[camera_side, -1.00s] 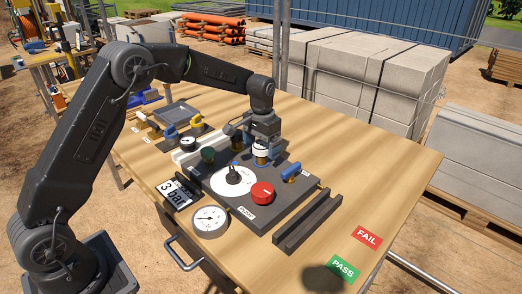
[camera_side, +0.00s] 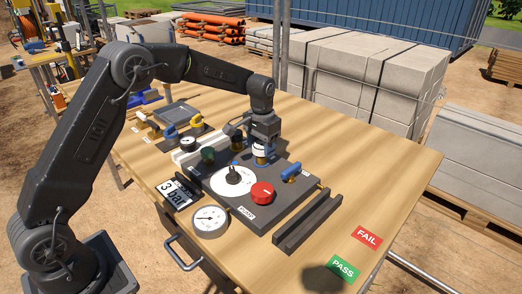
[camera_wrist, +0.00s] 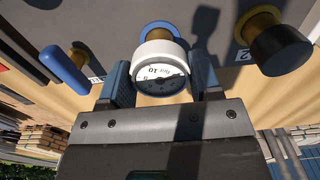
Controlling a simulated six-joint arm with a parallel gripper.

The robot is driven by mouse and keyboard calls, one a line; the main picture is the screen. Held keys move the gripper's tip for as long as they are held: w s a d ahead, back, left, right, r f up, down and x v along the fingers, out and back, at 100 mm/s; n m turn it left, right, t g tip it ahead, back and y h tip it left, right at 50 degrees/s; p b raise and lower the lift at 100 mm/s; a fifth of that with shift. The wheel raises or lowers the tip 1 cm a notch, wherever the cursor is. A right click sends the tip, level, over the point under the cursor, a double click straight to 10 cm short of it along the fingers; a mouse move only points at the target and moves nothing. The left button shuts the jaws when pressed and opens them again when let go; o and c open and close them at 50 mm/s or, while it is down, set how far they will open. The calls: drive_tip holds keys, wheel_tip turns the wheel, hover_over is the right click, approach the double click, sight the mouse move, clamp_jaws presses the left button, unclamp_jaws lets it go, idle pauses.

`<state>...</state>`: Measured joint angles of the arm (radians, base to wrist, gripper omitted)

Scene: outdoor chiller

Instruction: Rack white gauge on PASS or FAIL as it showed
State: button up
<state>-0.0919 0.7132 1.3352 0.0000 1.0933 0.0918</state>
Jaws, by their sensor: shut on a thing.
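The white gauge (camera_wrist: 158,66) is between the two fingers of my gripper (camera_wrist: 162,84) in the wrist view. Its dial and needle face the wrist camera; the reading is hard to make out. In the side view my gripper (camera_side: 264,146) is shut on the gauge at the back of the dark test board (camera_side: 225,203). A brass fitting with a blue ring (camera_wrist: 162,29) is right at the gauge; whether it is fully seated I cannot tell. The red FAIL label (camera_side: 366,237) and green PASS label (camera_side: 343,269) lie at the table's front right, beside the dark slotted rack (camera_side: 307,222).
On or near the board are a red knob (camera_side: 262,192), a blue-handled valve (camera_side: 291,171), a white disc (camera_side: 232,182) with a black knob, and a green-topped part (camera_side: 208,155). A large gauge (camera_side: 209,221) and a "3 bar" sign (camera_side: 178,192) stand in front.

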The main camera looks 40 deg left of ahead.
sight(262, 145)
clamp_jaws()
drive_tip(key=shift+r, duration=0.65)
drive_tip(key=shift+r, duration=2.65)
drive_tip(key=o, duration=0.7)
unclamp_jaws()
clamp_jaws()
